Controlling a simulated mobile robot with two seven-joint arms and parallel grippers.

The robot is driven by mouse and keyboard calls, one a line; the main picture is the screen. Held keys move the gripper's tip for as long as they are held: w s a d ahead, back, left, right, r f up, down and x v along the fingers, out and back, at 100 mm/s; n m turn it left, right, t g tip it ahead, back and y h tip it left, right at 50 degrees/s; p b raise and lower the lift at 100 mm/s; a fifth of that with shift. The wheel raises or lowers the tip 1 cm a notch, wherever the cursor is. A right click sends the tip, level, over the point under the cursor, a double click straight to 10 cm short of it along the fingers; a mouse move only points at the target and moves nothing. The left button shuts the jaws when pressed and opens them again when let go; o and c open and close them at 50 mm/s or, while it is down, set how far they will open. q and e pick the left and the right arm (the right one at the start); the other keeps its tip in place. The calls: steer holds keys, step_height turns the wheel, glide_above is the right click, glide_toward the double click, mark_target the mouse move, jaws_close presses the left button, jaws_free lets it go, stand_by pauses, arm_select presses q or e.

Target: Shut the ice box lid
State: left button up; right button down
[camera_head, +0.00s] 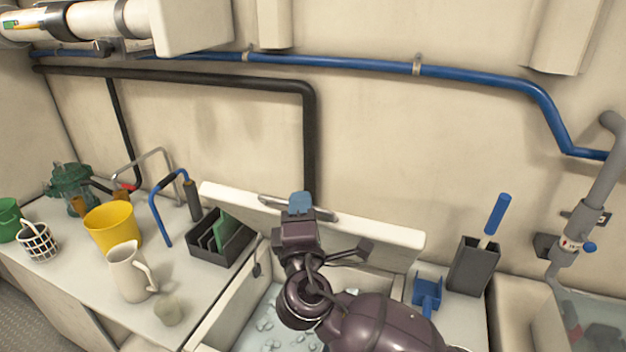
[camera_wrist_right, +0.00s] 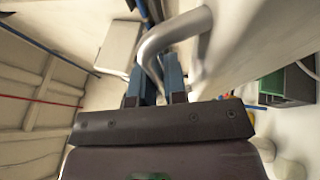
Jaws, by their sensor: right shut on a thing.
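The ice box lid (camera_head: 385,233) is a cream panel standing upright at the back of the ice box (camera_head: 225,308), so the box is open. Pale ice cubes (camera_head: 265,325) show inside. A grey metal bar handle (camera_head: 327,214) runs along the lid's upper part. It also shows large in the right wrist view (camera_wrist_right: 180,33). My right gripper (camera_head: 300,203) is shut on this handle, with its blue fingers (camera_wrist_right: 158,82) on either side of the bar. My right arm covers much of the box opening. My left gripper is not in view.
Left of the box are a dark divided rack (camera_head: 205,248), a cream jug (camera_head: 130,272), a small cup (camera_head: 169,311) and a yellow bucket (camera_head: 112,228). Right of it are a blue scoop (camera_head: 427,291) and a dark holder (camera_head: 473,268). Pipes cross the wall behind.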

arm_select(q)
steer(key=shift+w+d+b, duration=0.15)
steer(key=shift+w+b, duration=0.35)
arm_select(e)
steer(key=s+a+f, duration=0.1)
steer(key=s+f, duration=0.2)
steer(key=s, duration=0.1)
steer(key=shift+s+a+f, duration=0.2)
steer(key=shift+a+f, duration=0.15)
steer(key=shift+a, duration=0.05)
